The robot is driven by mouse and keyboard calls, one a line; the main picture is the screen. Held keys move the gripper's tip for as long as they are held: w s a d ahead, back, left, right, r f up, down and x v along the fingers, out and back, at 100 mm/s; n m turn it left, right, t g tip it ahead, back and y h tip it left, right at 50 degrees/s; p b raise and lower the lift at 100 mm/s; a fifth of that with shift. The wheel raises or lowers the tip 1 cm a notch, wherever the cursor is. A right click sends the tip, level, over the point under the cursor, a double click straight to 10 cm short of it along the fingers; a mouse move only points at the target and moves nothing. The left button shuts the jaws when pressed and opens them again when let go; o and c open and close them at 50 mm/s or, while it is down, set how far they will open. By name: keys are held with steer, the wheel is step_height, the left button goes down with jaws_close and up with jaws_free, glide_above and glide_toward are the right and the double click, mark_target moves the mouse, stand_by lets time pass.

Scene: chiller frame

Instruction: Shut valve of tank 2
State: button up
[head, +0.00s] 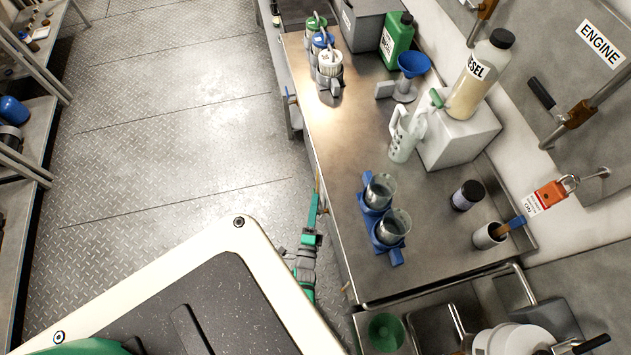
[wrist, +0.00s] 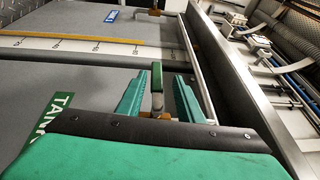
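My gripper (wrist: 160,80) is open in the wrist view, its two teal fingers apart. A small valve lever with a green handle (wrist: 157,74) on a metal stem shows between the fingers, with a gap on either side. I cannot tell how deep it lies between them. A green label reading "TAN" (wrist: 60,108) is at the left on the grey tank face (wrist: 100,80); its number is hidden. In the head view my gripper (head: 315,207) is beside the bench's front edge, low down; the lever is not clear there.
A second brass-coloured fitting (wrist: 155,11) and a yellow-edged scale (wrist: 70,38) lie beyond the lever. A long metal rail (wrist: 235,80) runs along the right. In the head view the bench (head: 335,160) carries a blue rack with beakers (head: 391,228). The floor at left is clear.

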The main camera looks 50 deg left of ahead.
steer(key=v, duration=0.8)
steer(key=shift+w, duration=0.1)
stand_by(0.3)
